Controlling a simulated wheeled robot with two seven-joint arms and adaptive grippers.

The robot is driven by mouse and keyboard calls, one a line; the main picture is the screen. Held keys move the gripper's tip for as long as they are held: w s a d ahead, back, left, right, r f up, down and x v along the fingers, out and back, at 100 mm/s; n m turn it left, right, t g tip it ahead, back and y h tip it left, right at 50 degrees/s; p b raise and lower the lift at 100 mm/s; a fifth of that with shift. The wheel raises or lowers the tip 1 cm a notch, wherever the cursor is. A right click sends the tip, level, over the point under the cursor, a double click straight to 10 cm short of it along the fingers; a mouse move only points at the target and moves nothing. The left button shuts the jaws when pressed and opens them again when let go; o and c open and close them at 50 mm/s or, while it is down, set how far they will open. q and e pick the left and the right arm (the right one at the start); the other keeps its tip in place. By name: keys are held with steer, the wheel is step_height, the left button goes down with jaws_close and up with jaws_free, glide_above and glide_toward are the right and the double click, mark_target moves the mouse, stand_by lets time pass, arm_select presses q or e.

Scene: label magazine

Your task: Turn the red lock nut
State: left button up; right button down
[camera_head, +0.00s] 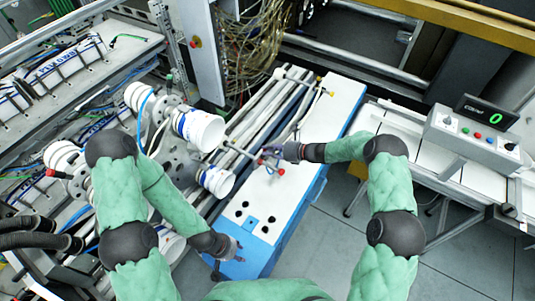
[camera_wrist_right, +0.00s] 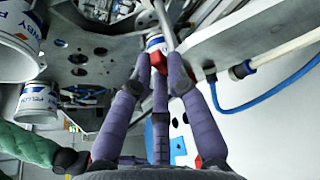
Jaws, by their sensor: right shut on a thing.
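My right gripper (camera_head: 278,152) reaches in from the right over the white-topped blue bench, beside the metal tubes. In the right wrist view its three purple fingers (camera_wrist_right: 160,62) close together around a small fitting with white, blue and red on it. The red lock nut (camera_wrist_right: 163,46) shows there only in part, between and just above the fingertips; the fingers hide the rest. My left gripper (camera_head: 232,250) hangs low over the near end of the bench, apart from the nut. It is too small to tell whether its fingers are open or shut.
Label reels (camera_head: 202,130) stand left of the bench, close to my left arm. A red knob (camera_head: 281,172) sits just below my right gripper. A control box (camera_head: 470,138) with a green display stands at the right. A blue hose (camera_wrist_right: 265,98) runs beside the fingers.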

steer(key=shift+w+d+f+m+b, duration=0.15)
steer(key=shift+w+f+m+b, duration=0.05)
steer(key=shift+w+m+b, duration=0.1)
stand_by(0.4)
steer(key=c, duration=1.2)
jaws_free()
steer(key=v, duration=1.2)
steer(key=shift+w, duration=0.15)
steer(key=shift+d, duration=0.15)
